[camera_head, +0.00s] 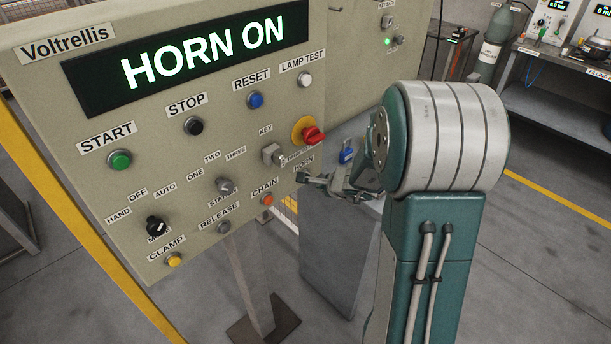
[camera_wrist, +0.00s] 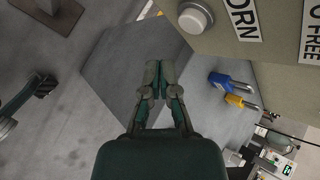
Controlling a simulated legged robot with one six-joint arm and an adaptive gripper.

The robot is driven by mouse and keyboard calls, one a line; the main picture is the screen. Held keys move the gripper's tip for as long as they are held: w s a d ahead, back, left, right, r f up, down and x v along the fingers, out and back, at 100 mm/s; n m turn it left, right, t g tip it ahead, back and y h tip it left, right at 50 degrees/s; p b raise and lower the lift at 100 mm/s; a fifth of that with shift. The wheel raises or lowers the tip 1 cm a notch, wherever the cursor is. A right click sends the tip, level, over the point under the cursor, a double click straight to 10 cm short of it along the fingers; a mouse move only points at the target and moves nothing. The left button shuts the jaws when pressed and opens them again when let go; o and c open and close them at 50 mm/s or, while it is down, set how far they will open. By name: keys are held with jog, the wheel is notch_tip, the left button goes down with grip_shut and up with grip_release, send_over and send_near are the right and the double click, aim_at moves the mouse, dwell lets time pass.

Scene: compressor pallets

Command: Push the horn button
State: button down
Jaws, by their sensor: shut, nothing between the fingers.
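The control panel (camera_head: 130,215) carries a lit display (camera_head: 190,55) reading "HORN ON". The "HORN" label (camera_head: 303,164) is at the panel's lower right edge. In the head view my gripper (camera_head: 303,178) is just below this label, and the button there is hidden by it. In the wrist view the pale round horn button (camera_wrist: 195,17) sits in a ring beside the partly cut-off label (camera_wrist: 243,18). My gripper (camera_wrist: 160,68) is shut and empty, its tips below and left of the button in that picture, with a visible gap.
Below stands a grey pedestal (camera_head: 335,250), with a blue padlock (camera_head: 346,156) nearby. A yellow padlock (camera_wrist: 236,101) also shows in the wrist view.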

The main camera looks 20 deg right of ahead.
jog(key=s, duration=0.2)
jog(key=s+d, duration=0.1)
jog(key=shift+s+d, duration=0.15)
jog(key=shift+s, duration=0.25)
dwell(0.6)
jog(key=s+a+r+n+g+y, duration=0.1)
jog(key=s+a+r+n+y, duration=0.1)
jog(key=s+a+r+n, duration=0.4)
jog(key=s+a+r+n+g+y, duration=0.1)
jog(key=s+a+r+n, duration=0.1)
jog(key=a+r+n, duration=0.65)
jog(key=s+r+n+g+h, duration=0.1)
jog(key=s+r+n+h, duration=0.2)
jog(key=s+n, duration=0.4)
jog(key=s+h, duration=0.1)
jog(key=s, duration=0.6)
jog(key=shift+s+a, duration=0.2)
jog(key=shift+a, duration=0.2)
